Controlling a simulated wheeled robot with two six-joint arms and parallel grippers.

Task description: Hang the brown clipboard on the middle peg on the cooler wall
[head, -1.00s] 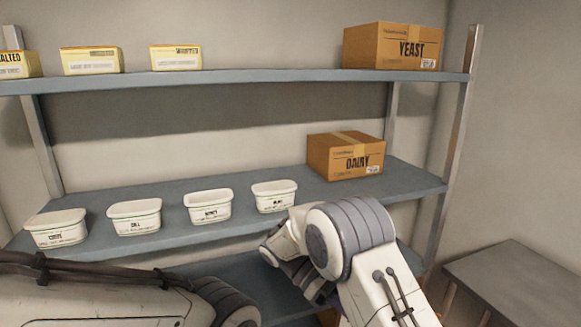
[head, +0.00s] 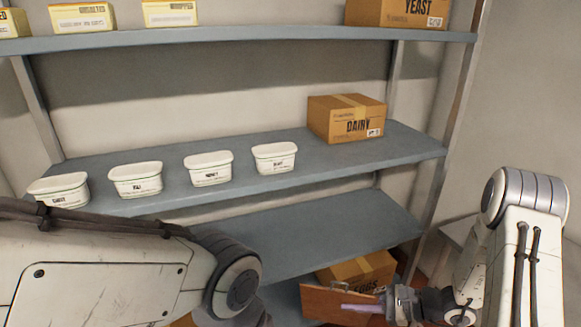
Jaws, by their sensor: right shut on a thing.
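My right gripper (head: 388,303) is at the lower right, shut on the brown clipboard (head: 322,302). The clipboard is a flat brown board that extends to the left from the gripper, in front of the lower shelf and partly over a cardboard box. A pale purple strip shows across its right part; I cannot tell what it is. My left arm comes in at the lower left, but its gripper is out of view. No pegs are in view.
A grey metal shelf unit (head: 240,226) fills the middle. Its middle shelf carries several white tubs (head: 208,168) and a DAIRY box (head: 346,118). The top shelf holds yellow cartons (head: 82,18) and a YEAST box (head: 400,12). A cardboard box (head: 362,268) sits low down. A grey table (head: 458,232) stands at right.

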